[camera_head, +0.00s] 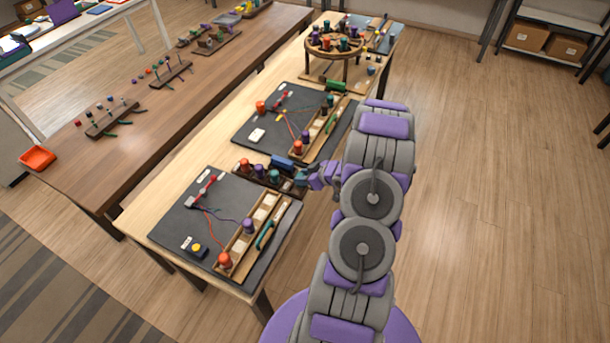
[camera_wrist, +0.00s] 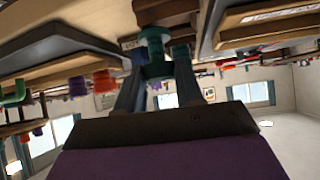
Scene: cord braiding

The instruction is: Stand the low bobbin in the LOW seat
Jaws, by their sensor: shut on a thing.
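My gripper (camera_head: 314,179) is at the right end of a dark rack (camera_head: 264,184) between the two black boards. It is shut on a teal bobbin (camera_head: 300,179), which also shows between my fingers in the wrist view (camera_wrist: 154,50). The bobbin is at or just above the rack's end; I cannot tell whether it touches the rack. A small pale label (camera_wrist: 130,43) beside it is too small to read surely. An orange bobbin (camera_head: 245,165), a purple bobbin (camera_head: 259,170) and another teal bobbin (camera_head: 273,176) stand in the rack. I cannot make out the LOW seat.
A blue piece (camera_head: 283,162) lies by the rack. The near board (camera_head: 195,222) carries cords and a wooden tray with purple and orange bobbins. The far board (camera_head: 270,112) has a similar tray. A round stand (camera_head: 334,57) with bobbins is farther back. Open floor lies right.

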